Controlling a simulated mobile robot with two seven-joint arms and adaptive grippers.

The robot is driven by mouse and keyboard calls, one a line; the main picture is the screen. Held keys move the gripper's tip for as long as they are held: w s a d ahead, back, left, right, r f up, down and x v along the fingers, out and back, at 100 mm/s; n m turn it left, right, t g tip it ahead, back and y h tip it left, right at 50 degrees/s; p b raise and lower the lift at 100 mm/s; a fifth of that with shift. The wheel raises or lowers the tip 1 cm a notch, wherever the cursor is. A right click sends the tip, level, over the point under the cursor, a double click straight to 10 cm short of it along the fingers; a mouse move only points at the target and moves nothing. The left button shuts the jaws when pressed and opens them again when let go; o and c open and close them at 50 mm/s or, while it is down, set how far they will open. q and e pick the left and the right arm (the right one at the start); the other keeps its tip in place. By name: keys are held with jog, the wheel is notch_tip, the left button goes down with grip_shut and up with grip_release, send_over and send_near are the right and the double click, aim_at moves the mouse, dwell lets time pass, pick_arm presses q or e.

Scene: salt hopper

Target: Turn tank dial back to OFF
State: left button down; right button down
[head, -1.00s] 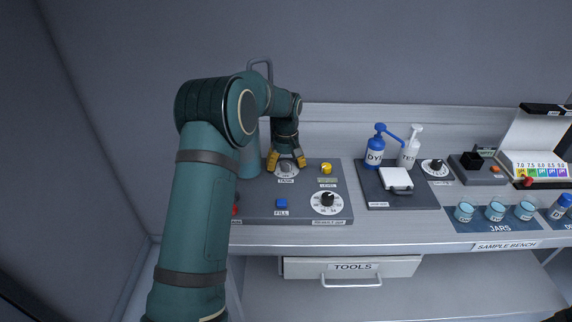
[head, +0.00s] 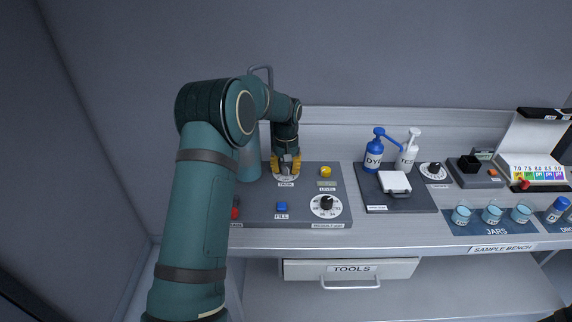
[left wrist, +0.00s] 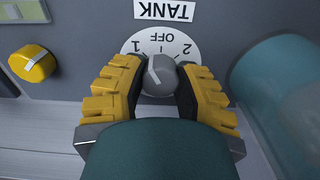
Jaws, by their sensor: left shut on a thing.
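The tank dial is a grey knob (left wrist: 160,76) with a white line, on a round white scale (left wrist: 148,40) marked OFF with a numeral on each side. The scale and the TANK label (left wrist: 166,10) appear upside down in the left wrist view. The white line slants up and left, toward the numeral left of OFF. My left gripper (left wrist: 160,92) has its yellow fingers on both sides of the knob and is shut on it. In the head view my left gripper (head: 285,165) covers most of the dial.
The panel (head: 260,213) also holds a yellow knob (head: 326,171), a blue FILL button (head: 281,206) and a black dial (head: 326,203). A teal cylinder (head: 249,158) stands close left of my gripper.

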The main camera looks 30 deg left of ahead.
pick_arm(q)
jog(key=m+p, duration=0.2)
jog(key=m, duration=0.3)
jog(key=shift+m, duration=0.3)
dwell(0.4)
jog(key=c, duration=0.6)
grip_release()
